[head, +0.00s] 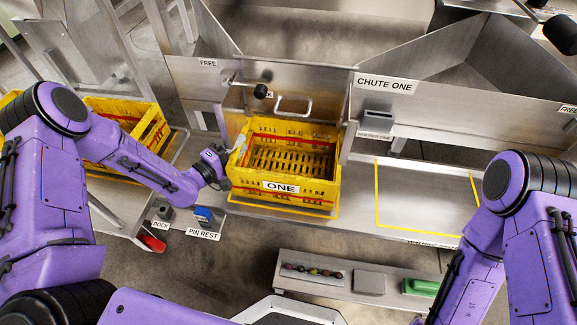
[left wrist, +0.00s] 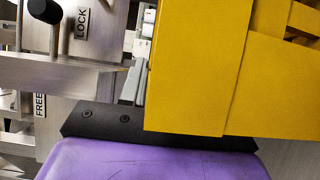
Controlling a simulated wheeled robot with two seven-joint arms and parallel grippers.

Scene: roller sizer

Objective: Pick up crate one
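Crate one (head: 281,187) is a yellow slatted crate with a red stripe and a "ONE" label. It stands upright and looks empty, within a yellow outline on the metal shelf. My left gripper (head: 236,150) is at the crate's left wall, with a grey finger showing at the rim. In the left wrist view the crate's yellow wall (left wrist: 200,70) fills the right side and hides part of the gripper (left wrist: 137,80). Whether the fingers are closed on the wall cannot be told. My right arm comes in at the right, but its gripper is out of view.
Another yellow crate (head: 127,107) stands at the left. A low bench (head: 330,288) with small items is in front.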

